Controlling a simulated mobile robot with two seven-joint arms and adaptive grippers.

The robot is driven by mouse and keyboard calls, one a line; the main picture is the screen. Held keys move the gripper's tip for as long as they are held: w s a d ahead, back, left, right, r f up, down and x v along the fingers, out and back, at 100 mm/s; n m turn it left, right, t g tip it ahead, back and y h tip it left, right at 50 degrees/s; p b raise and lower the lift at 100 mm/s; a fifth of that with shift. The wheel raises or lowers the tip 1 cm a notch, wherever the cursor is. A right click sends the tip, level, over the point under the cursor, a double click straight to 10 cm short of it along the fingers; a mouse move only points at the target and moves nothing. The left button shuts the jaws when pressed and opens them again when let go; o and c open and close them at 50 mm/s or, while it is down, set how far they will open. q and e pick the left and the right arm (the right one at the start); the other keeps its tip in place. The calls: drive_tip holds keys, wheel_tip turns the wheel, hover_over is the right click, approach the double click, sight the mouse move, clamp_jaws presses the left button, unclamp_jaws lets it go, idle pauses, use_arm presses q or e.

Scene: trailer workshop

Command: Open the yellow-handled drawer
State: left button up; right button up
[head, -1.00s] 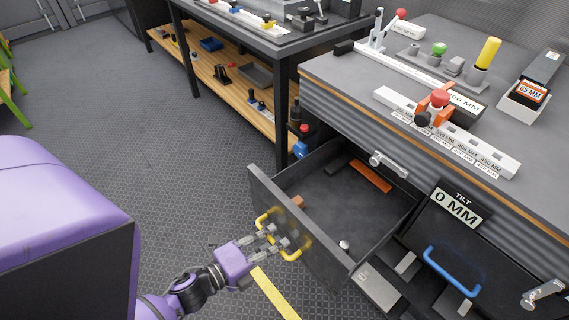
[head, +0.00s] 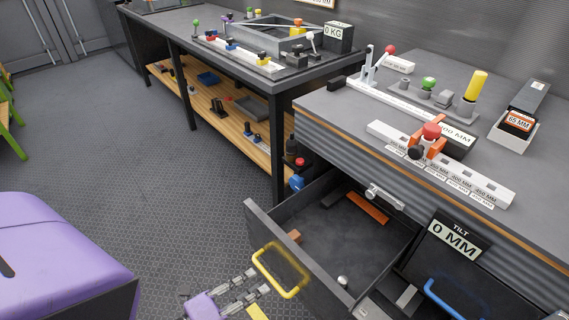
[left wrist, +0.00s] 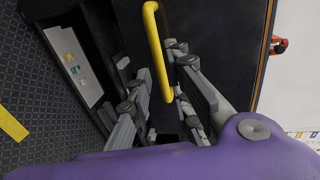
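The yellow handle (head: 276,274) is on the front of a dark drawer (head: 312,278), which stands pulled out of the workbench. The handle also shows in the left wrist view (left wrist: 156,55), upright in the picture. My left gripper (head: 260,281) is in front of the handle, its two fingers spread apart. In the left wrist view the handle lies between the lines of the fingers, with space beside it; the fingers do not close on it. My right gripper is in neither view.
The open drawer holds an orange strip (head: 367,208), a brown block (head: 294,237) and a small pale knob (head: 342,281). A blue handle (head: 455,299) is to the right, below the tilt sign (head: 455,240). Open floor (head: 130,150) lies to the left.

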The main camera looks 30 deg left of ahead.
use_arm(q)
drive_tip(key=v, duration=0.6)
drive_tip(key=shift+s, duration=0.15)
drive_tip(key=shift+f, duration=0.1)
